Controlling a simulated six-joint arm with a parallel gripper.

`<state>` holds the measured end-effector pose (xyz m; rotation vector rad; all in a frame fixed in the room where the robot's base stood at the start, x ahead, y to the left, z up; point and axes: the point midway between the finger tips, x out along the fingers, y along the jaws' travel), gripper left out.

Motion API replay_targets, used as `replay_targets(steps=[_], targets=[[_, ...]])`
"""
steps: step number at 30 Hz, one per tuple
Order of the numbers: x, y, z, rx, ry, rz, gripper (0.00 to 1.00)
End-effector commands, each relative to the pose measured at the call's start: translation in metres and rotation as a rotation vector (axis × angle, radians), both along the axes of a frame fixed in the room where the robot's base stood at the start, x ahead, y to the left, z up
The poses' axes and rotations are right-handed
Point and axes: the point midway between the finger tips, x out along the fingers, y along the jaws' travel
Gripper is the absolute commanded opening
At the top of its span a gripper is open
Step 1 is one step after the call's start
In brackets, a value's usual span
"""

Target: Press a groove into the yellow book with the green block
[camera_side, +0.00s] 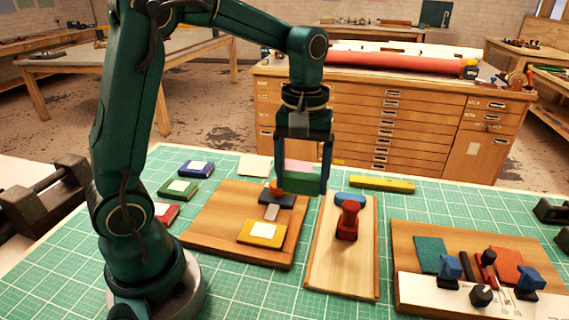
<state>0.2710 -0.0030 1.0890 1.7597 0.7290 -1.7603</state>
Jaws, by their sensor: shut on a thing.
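The yellow book (250,238), with a pale label on top, lies flat near the front of the left wooden board (208,226). My gripper (304,188) is shut on the green block (303,184), behind and to the right of the yellow book. The green block is apart from the book. Whether the block touches anything below it, I cannot tell.
A dark blue piece with an orange part (276,187) sits behind the book. A middle board (338,270) holds a red knobbed tool (348,222). A tool board (405,241) stands right. Blue (194,169), green and red books lie left. A yellow bar (382,184) lies behind.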

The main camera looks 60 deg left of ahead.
Motion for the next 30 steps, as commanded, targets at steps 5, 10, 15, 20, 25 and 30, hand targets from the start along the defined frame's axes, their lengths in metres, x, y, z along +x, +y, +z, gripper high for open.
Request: replay_targets(steps=[5,10,15,20,25,30], targets=[[-0.001,0.005,0.003,0.000,-0.001,0.000,0.21],[-0.001,0.005,0.003,0.001,-0.001,0.000,0.21],[-0.001,0.005,0.003,0.001,-0.001,0.000,0.35],[-0.002,0.005,-0.002,0.001,-0.006,-0.010,0.35],[-0.022,0.005,-0.014,0.001,-0.002,-0.018,0.35],[-0.047,0.005,-0.025,-0.001,0.002,-0.016,0.35]])
